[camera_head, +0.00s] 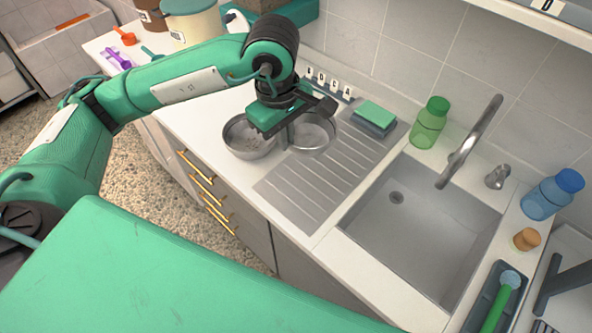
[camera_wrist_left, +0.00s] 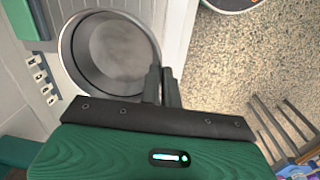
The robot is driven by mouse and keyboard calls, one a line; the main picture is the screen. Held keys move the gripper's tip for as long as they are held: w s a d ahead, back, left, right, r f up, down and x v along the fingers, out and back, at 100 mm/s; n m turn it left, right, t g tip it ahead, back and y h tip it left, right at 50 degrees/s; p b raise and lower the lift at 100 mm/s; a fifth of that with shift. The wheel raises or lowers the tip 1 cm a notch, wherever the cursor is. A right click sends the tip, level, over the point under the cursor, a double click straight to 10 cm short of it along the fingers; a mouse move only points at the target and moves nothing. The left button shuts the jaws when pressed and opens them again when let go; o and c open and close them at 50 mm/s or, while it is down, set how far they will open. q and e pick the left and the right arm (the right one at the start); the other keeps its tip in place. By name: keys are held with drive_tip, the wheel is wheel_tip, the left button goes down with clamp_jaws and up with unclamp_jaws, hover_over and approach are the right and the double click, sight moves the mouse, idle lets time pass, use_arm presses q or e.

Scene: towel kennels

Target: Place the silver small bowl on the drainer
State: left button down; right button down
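A round silver bowl (camera_head: 315,133) shows at the far left end of the grooved steel drainer (camera_head: 308,188). I cannot tell whether it rests there or hangs just above. My left gripper (camera_head: 287,138) points down at its left side. In the left wrist view its two dark fingers (camera_wrist_left: 164,86) are close together, pinching the rim of the silver bowl (camera_wrist_left: 108,48), which looks empty. A second silver bowl (camera_head: 245,142) stands on the counter just left of the gripper, partly hidden by it. My right gripper is not in view.
A green sponge (camera_head: 375,113) lies at the drainer's back. A green bottle (camera_head: 429,122), faucet (camera_head: 470,142) and sink (camera_head: 420,225) are to the right. Letter blocks (camera_head: 328,82) line the wall. The drainer's front half is clear.

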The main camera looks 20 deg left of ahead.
use_arm(q)
wheel_tip(320, 180, down, 14)
drive_tip(key=p, duration=0.3)
wheel_tip(320, 180, down, 4)
drive_tip(key=shift+s+r+p, duration=0.1)
drive_tip(key=shift+r+p, duration=0.15)
drive_tip(key=shift+p, duration=0.45)
drive_tip(key=shift+f, duration=0.15)
drive_tip(key=shift+f+b, duration=0.2)
drive_tip(key=shift+b, duration=0.15)
drive_tip(key=c, duration=1.6)
unclamp_jaws()
drive_tip(key=shift+r, duration=0.1)
drive_tip(key=shift+c, duration=0.2)
